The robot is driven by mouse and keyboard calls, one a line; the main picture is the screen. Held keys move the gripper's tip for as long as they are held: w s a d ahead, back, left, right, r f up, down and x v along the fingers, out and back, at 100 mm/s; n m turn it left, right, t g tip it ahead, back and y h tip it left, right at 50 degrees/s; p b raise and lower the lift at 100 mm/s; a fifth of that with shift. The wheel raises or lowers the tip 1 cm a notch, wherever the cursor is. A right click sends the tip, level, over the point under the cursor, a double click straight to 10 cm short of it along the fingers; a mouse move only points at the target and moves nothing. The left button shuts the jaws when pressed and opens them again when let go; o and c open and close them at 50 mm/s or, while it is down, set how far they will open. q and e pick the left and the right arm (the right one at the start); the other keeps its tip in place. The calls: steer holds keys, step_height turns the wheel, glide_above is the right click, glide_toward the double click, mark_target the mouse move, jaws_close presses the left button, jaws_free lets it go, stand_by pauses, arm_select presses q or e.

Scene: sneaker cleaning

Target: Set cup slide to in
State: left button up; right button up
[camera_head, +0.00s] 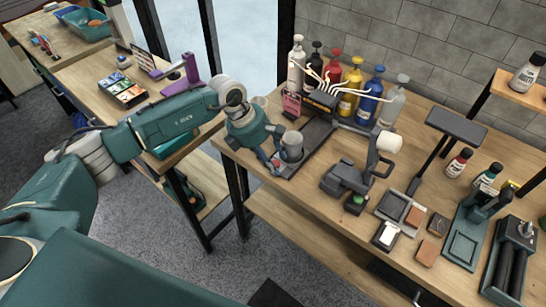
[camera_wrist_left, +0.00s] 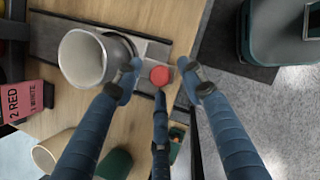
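The cup slide is a dark flat track (camera_head: 318,132) on the workbench below several paint bottles. A grey cup (camera_head: 291,147) stands at its near end. In the left wrist view the cup (camera_wrist_left: 85,58) is upper left on the track (camera_wrist_left: 48,38), beside a round red knob (camera_wrist_left: 160,76). My left gripper (camera_head: 277,163) is at this near end, next to the cup. In its wrist view the fingers (camera_wrist_left: 160,90) are spread, with the red knob between and beyond their tips; I see no clear contact. My right gripper is out of view.
A pink card (camera_wrist_left: 25,95) reads "2 RED 1 WHITE". Another pale cup (camera_wrist_left: 48,155) is lower left in the wrist view. Bottles (camera_head: 352,85) stand behind the track. A dark device with a white cylinder (camera_head: 388,143) stands right of it.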

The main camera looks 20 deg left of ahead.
arm_select(q)
steer(key=shift+f, duration=0.25)
steer(key=shift+c, duration=0.5)
jaws_close()
steer(key=shift+w+d, duration=0.1)
